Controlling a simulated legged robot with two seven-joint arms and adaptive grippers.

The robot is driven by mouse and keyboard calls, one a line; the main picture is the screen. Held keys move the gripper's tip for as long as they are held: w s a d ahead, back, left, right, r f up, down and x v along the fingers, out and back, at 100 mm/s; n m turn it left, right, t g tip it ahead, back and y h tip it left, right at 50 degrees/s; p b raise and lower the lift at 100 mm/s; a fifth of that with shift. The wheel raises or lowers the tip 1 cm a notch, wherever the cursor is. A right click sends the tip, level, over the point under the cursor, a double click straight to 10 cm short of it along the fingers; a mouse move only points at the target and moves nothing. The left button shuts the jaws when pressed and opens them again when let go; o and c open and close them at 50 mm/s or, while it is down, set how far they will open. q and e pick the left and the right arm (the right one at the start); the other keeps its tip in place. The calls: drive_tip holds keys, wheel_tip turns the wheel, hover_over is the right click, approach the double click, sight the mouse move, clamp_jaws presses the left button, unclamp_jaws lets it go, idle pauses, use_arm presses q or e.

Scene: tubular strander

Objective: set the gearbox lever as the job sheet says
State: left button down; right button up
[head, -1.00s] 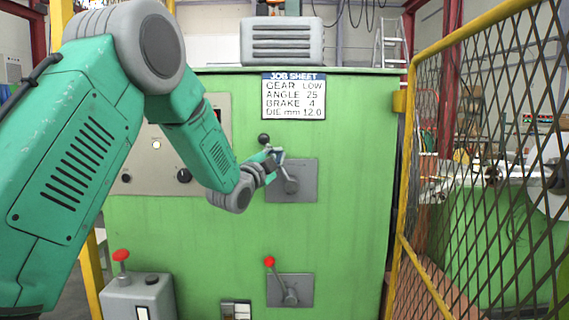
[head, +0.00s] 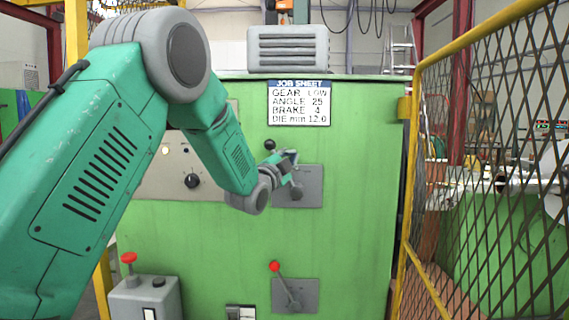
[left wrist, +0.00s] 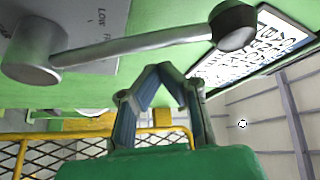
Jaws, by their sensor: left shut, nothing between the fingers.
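The gearbox lever is a grey rod with a black knob (head: 270,145), on a grey plate (head: 312,188) on the green cabinet. It leans up and left from its hub. In the left wrist view its knob (left wrist: 234,26) is at the upper right, its hub at the left, and "LOW" is on the plate. My left gripper (head: 294,156) is shut and empty beside the lever, right of the knob. In the left wrist view the fingertips (left wrist: 164,70) are just below the rod; I cannot tell if they touch. The job sheet (head: 299,103) reads GEAR LOW.
A second lever with a red knob (head: 274,266) is lower on the cabinet. A panel with a black dial (head: 192,181) is at the left, partly behind my left arm. A yellow-framed mesh guard (head: 480,170) stands at the right. A grey box with a red button (head: 129,258) is lower left.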

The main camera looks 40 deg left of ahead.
use_arm(q)
drive_tip(key=b+v, duration=0.2)
drive_tip(key=v, duration=0.8)
drive_tip(key=s+d+f+n+g+h, duration=0.1)
drive_tip(key=s+d+f+g, duration=0.2)
drive_tip(key=f, duration=0.9)
drive_tip(key=s+d+f+n+g+h, duration=0.1)
drive_tip(key=d+f+n+g, duration=0.3)
drive_tip(key=f, duration=0.7)
drive_tip(key=s+d+f+m+g+h, duration=0.1)
drive_tip(key=s+d+f+g, duration=0.3)
drive_tip(key=f, duration=0.8)
drive_tip(key=s+d+f+n+g, duration=0.1)
drive_tip(key=s+d+f+g, duration=0.2)
drive_tip(key=s+f, duration=0.3)
drive_tip(key=s+d+f+n+g+h, duration=0.1)
drive_tip(key=s+d+f, duration=0.4)
drive_tip(key=s, duration=0.7)
drive_tip(key=s+d+f+n+g, duration=0.3)
drive_tip(key=s+d+f+g, duration=0.1)
drive_tip(key=s+f, duration=0.4)
drive_tip(key=shift+s+d+g+h, duration=0.4)
drive_tip(key=shift+s+d, duration=0.05)
drive_tip(key=shift+s, duration=0.25)
use_arm(e)
drive_tip(key=shift+d+f, duration=0.2)
drive_tip(key=shift+f, duration=0.55)
